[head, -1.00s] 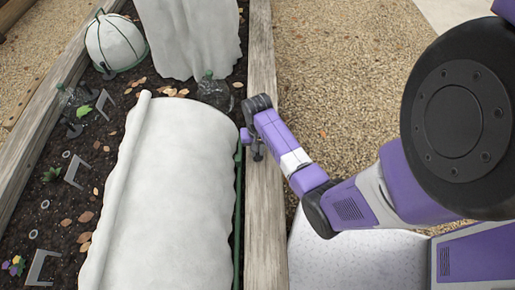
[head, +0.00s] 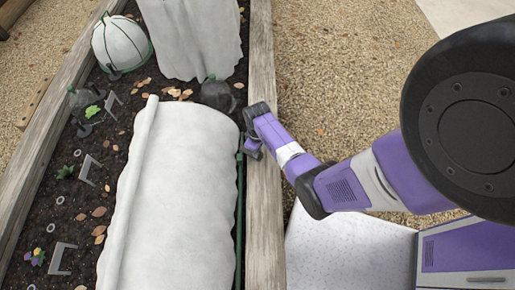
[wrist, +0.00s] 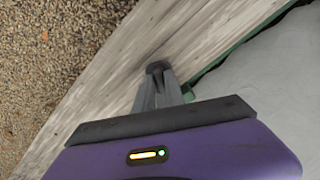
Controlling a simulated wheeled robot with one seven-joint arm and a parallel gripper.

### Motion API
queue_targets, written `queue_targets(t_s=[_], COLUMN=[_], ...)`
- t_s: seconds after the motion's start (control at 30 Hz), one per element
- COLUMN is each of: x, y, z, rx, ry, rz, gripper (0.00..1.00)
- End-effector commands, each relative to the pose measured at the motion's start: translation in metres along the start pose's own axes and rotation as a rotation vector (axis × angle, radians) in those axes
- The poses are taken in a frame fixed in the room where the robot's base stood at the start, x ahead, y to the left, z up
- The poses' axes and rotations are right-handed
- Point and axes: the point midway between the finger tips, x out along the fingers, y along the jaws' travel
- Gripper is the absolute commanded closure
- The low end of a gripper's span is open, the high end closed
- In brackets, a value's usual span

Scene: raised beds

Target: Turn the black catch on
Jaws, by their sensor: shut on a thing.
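The black catch (wrist: 158,67) shows in the wrist view as a small dark knob at the tips of my gripper (wrist: 160,86), against the bed's wooden edge. My gripper's two grey fingers are close together and shut on it. In the head view my gripper (head: 253,150) is at the inner side of the right-hand timber, beside the green rail (head: 239,200) of the white cover (head: 172,190). The catch cannot be made out there, and the fingers hide most of it. How far it is turned cannot be told.
The wooden timber (head: 263,215) runs under my wrist. A dark rounded cloche (head: 217,95) and an upright white cover (head: 192,40) stand farther along the bed. A white dome (head: 121,42) is at the far left. Gravel (head: 340,80) on the right is open.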

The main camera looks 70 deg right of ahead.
Motion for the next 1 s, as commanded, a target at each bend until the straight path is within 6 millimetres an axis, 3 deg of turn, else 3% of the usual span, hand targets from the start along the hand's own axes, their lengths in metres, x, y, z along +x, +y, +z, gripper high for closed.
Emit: queue_targets(t_s=[0.5, 1.0], x=[-0.0015, -0.0004], y=[-0.0007, -0.0015], z=[-0.0012, -0.0013], rx=[-0.408, -0.536], ry=[0.002, 0.003], rz=[0.0, 0.0], gripper=[1.0, 1.0])
